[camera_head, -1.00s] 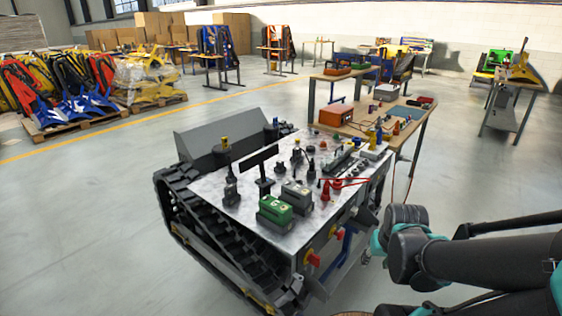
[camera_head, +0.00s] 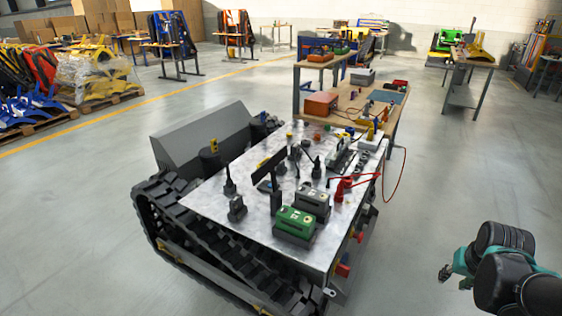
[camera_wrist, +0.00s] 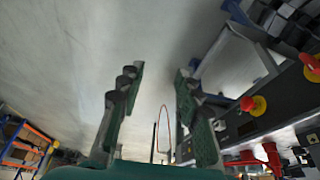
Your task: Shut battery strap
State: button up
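A tracked carrier with a bare metal top (camera_head: 240,222) stands in front of me. On its near edge sit a green-topped battery-like box (camera_head: 295,223) and a grey box (camera_head: 313,203) right behind it. I cannot make out a strap on either box, or whether one is open. My gripper (camera_head: 447,275) is to the right of the carrier, well apart from it and over the floor. In the wrist view my gripper (camera_wrist: 158,75) has its two fingers spread with nothing between them. That view shows the carrier's side with red-and-yellow knobs (camera_wrist: 253,105).
Upright black fittings (camera_head: 229,180) and a red clamp-like part (camera_head: 343,188) with a red cable stand on the metal top. A workbench (camera_head: 345,98) with an orange box (camera_head: 320,104) is behind the carrier. The floor (camera_head: 425,170) to the right is clear.

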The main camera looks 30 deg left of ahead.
aim_at(268, 165)
jog(key=k+j+z, duration=0.1)
jog(key=j, duration=0.3)
jog(key=k+j+z, duration=0.1)
jog(key=j, duration=0.35)
jog(key=k+j+z, duration=0.1)
jog(key=j, duration=0.3)
jog(key=k+j+z, duration=0.1)
jog(key=j, duration=0.3)
jog(key=k+j+z, duration=0.1)
jog(key=j, duration=0.25)
jog(key=k+j+z, duration=0.1)
jog(key=k+j, duration=0.35)
jog(key=j, duration=0.25)
jog(key=k+j, duration=0.2)
jog(key=j, duration=0.2)
jog(key=k+j, duration=0.15)
jog(key=j, duration=0.25)
